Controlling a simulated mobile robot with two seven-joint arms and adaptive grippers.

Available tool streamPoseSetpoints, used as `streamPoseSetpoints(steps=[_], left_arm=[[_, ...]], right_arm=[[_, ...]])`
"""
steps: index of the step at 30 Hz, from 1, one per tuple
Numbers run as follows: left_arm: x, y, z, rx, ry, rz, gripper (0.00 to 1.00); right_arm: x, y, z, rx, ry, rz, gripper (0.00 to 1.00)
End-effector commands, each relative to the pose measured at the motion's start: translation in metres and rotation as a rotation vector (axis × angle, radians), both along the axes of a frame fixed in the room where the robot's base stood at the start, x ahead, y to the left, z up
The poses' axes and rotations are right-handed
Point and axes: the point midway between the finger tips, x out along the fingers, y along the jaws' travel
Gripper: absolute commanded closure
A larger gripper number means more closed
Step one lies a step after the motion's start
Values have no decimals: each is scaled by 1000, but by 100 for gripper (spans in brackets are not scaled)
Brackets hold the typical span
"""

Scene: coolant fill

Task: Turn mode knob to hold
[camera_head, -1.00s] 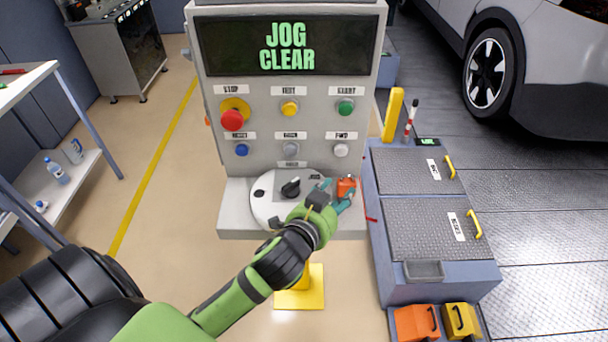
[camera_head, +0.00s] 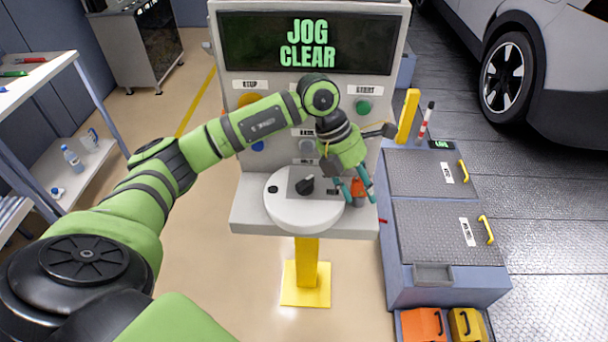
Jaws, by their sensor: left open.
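The mode knob looks to be the black rotary knob (camera_head: 304,186) on a round white plate (camera_head: 290,213) on the console's ledge. Its pointer setting is too small to read. My left gripper (camera_head: 358,195) is open just right of the knob, its teal fingers pointing down. A small orange part (camera_head: 359,187) shows between or behind the fingers; I cannot tell if they touch it. The screen (camera_head: 306,43) reads "JOG CLEAR" in green. My left arm covers much of the button panel. My right gripper is not in view.
A green button (camera_head: 363,107) shows on the panel. Right of the console stands a grey-blue cabinet (camera_head: 395,290) with yellow handles and a yellow post (camera_head: 407,116). A white shelf (camera_head: 92,158) with bottles stands at left. A car is at the upper right.

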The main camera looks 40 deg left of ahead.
Motion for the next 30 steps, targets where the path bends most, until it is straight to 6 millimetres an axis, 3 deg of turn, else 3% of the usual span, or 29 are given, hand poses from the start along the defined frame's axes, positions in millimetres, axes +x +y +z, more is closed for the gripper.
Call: streamPoseSetpoints(steps=[1, 3, 6, 9, 13, 24, 30], left_arm=[[4, 36, 3, 124, 17, 31, 52], [4, 77, 8, 268, 54, 71, 52], [1, 116, 16, 401, 97, 120, 52], [-3, 134, 20, 461, 122, 146, 52], [-4, 138, 11, 476, 133, 150, 52], [-4, 136, -41, 471, 129, 147, 52], [-4, 136, -49, 470, 127, 147, 52]], right_arm=[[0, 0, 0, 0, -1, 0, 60], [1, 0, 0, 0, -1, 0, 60], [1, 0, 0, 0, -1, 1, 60], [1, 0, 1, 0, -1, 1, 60], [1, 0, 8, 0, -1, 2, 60], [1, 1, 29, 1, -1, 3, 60], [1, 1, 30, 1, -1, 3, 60]])
